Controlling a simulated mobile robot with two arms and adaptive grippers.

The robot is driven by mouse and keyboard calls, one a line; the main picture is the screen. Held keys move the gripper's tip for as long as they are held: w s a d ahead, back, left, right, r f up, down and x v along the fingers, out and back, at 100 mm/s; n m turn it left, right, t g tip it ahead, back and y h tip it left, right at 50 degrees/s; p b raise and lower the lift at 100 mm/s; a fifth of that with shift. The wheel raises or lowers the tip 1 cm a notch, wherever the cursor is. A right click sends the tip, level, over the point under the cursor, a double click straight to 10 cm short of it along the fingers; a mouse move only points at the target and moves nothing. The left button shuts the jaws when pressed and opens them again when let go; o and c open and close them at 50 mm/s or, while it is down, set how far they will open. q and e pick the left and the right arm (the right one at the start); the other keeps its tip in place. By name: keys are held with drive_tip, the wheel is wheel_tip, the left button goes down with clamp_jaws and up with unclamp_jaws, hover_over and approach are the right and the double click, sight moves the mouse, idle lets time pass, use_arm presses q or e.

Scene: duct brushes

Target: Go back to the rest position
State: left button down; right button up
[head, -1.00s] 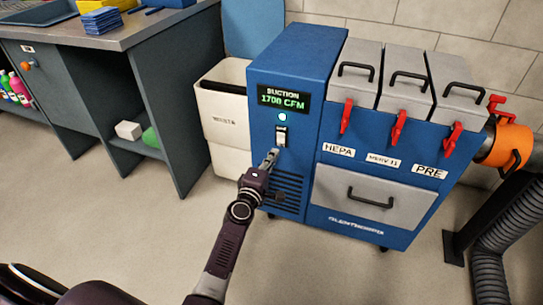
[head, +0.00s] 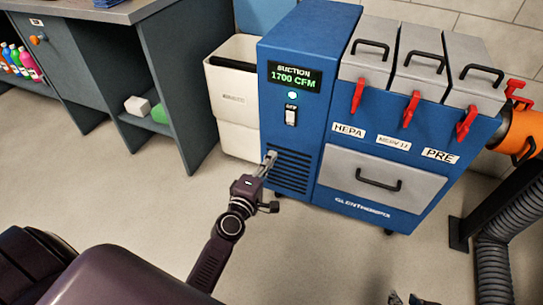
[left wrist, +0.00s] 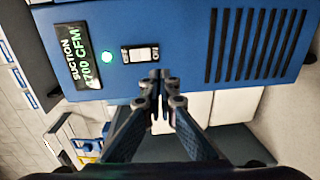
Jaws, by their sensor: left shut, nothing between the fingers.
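The blue suction unit (head: 300,45) stands ahead, its display (head: 294,78) reading "SUCTION 1700 CFM" above a lit round light (head: 292,95). A white rocker switch (head: 291,116) is below the light; it also shows in the left wrist view (left wrist: 140,54). My left gripper (head: 270,157) is shut and empty, in front of the unit's vent slats and below the switch. In the left wrist view its fingertips (left wrist: 160,76) meet. At the bottom edge, small dark parts that look like my right gripper (head: 410,299) just show; most of it is hidden.
A white bin (head: 232,110) stands left of the unit, beside a grey workbench (head: 175,90) with shelves. At right are an orange duct collar (head: 518,135) and a grey flexible hose (head: 493,265). The floor (head: 330,250) in front is open.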

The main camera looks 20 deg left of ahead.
idle(0.3)
